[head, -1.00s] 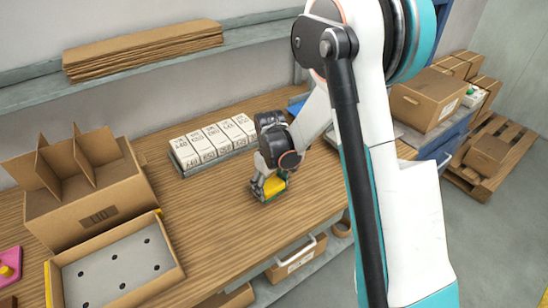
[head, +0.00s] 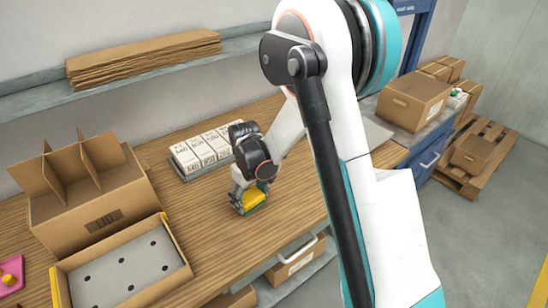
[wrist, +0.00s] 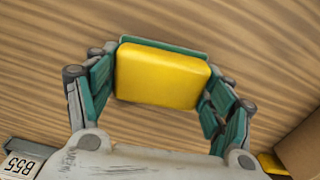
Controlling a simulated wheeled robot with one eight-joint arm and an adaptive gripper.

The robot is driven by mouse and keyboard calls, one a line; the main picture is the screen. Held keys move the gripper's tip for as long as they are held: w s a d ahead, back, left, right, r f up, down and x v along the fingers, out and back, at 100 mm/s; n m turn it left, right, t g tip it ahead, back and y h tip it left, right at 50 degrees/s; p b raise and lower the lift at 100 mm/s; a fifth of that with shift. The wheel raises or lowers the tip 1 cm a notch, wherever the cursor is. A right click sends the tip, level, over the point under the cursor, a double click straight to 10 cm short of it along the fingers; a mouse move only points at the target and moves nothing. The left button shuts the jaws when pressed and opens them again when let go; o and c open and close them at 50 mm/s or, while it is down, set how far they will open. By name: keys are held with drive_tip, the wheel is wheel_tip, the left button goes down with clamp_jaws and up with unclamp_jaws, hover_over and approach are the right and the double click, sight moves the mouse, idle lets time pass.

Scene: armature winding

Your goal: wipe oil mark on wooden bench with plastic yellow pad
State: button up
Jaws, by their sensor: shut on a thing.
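The yellow pad (head: 254,200) is held low at the wooden bench top (head: 195,240), right of the open carton. It fills the middle of the wrist view (wrist: 161,76), with a green edge behind it. My gripper (head: 247,203) is shut on the pad, with green-lined fingers on both sides of it in the wrist view (wrist: 158,92). The pad appears at or very near the wood, but contact cannot be made out. No oil mark shows on the visible wood; the patch under the pad and gripper is hidden.
A tray of white labelled boxes (head: 200,150) stands behind my gripper, partly hidden by the arm. A divided cardboard box (head: 90,215) and an open carton with a grey dotted panel (head: 130,275) stand to the left. Bare wood lies between them and the pad.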

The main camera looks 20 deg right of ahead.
wheel_tip(320, 180, up, 3)
drive_tip(key=shift+w+d+f, duration=0.1)
drive_tip(key=shift+d+f, duration=0.05)
drive_tip(key=shift+d+r+p, duration=0.1)
drive_tip(key=shift+r+p, duration=0.2)
drive_tip(key=shift+p, duration=0.15)
drive_tip(key=shift+r+p, duration=0.45)
drive_tip(key=shift+r, duration=0.25)
drive_tip(key=shift+r+p, duration=1)
drive_tip(key=shift+r, duration=0.75)
